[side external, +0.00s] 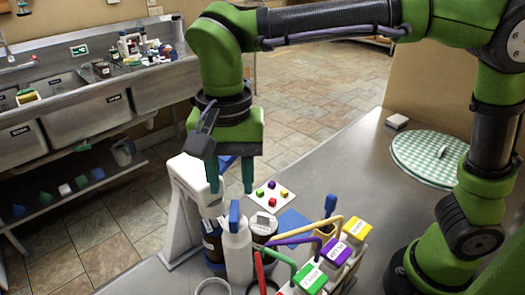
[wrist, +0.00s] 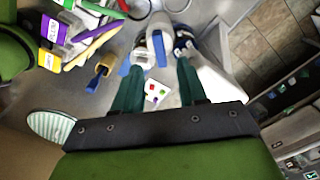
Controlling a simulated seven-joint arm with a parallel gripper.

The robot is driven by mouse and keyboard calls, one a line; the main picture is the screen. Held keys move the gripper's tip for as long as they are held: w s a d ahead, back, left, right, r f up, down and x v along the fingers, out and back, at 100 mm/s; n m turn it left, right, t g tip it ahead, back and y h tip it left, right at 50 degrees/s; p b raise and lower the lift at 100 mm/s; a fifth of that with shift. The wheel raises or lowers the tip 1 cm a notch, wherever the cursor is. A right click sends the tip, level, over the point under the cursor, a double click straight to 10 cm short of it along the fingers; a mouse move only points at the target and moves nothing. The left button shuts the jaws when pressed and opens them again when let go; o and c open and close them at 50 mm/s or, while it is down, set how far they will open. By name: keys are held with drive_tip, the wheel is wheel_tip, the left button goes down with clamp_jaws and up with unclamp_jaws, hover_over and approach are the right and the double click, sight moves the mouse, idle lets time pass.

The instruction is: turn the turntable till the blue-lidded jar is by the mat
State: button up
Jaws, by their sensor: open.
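My gripper (side external: 230,191) points down with its two teal fingers apart and empty, above and behind a cluster of containers. In the wrist view, the fingers (wrist: 158,68) frame that cluster. A white bottle with a blue top (side external: 236,246) stands in front, beside a dark bottle with a white label (side external: 212,243). A round jar with a pale lid (side external: 263,226) stands to their right. A blue mat (side external: 293,221) lies behind that jar, partly hidden. The turntable is mostly hidden beneath the containers; a blue edge shows at their base. I cannot tell which container is the blue-lidded jar.
A white stand (side external: 188,200) rises close left of my gripper. Boxes with green, purple and yellow tops (side external: 336,250) and coloured handles crowd the front right.

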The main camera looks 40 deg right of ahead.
sight(234, 210)
wheel_tip(234, 210, down, 6)
drive_tip(key=shift+f, duration=0.25)
clamp_jaws()
idle(0.4)
